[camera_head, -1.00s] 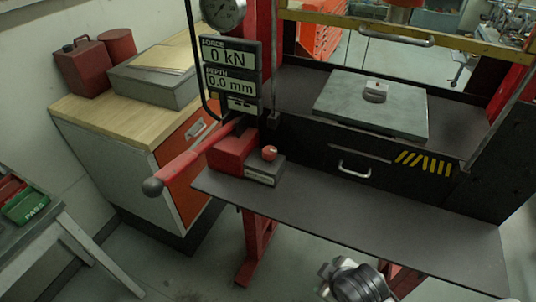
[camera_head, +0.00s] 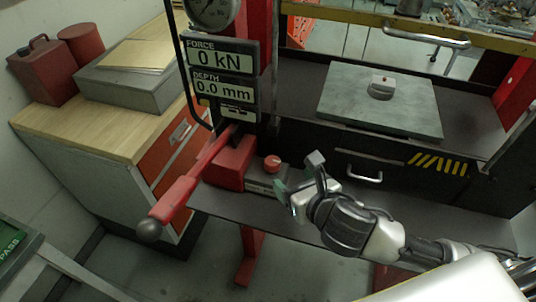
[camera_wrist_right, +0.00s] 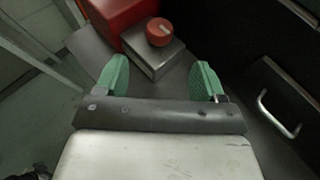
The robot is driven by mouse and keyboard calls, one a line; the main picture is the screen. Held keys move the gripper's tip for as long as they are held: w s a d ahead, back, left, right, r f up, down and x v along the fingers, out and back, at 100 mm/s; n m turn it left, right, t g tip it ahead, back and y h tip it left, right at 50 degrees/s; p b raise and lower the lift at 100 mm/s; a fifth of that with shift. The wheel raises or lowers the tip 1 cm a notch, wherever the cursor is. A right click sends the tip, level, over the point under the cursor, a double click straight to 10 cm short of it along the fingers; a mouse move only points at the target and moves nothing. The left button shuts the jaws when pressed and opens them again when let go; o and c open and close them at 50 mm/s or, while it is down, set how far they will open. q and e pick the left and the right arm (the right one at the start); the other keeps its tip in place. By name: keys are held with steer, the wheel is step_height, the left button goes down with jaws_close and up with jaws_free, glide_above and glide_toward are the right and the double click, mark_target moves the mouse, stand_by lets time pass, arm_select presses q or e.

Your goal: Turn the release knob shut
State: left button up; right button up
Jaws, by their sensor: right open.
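The release knob (camera_head: 272,163) is a small round red knob on top of a grey block (camera_head: 262,181) beside the red pump body (camera_head: 229,162). In the right wrist view the knob (camera_wrist_right: 159,31) sits beyond the fingertips, roughly between them but nearer the left one. My right gripper (camera_head: 299,174) is open and empty, just to the right of the knob and apart from it. Its green finger pads (camera_wrist_right: 163,76) are spread wide in the wrist view. My left gripper is not seen.
A long red pump handle (camera_head: 185,190) sticks out toward the lower left. The force and depth display (camera_head: 221,75) stands above the pump. A grey plate (camera_head: 375,105) lies on the press bed at right. A drawer handle (camera_wrist_right: 277,114) is right of my gripper.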

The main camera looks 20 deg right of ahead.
mark_target(275, 165)
steer(key=p+x, duration=0.2)
steer(key=x, duration=0.7)
steer(key=shift+r, duration=0.1)
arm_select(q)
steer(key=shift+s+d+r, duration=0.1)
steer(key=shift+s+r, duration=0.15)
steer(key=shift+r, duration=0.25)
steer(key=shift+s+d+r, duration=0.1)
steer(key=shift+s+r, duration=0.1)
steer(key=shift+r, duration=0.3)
arm_select(e)
steer(key=shift+w+a+f, duration=0.15)
steer(key=shift+w+f, duration=0.15)
steer(key=shift+w, duration=0.35)
steer(key=shift+c, duration=0.2)
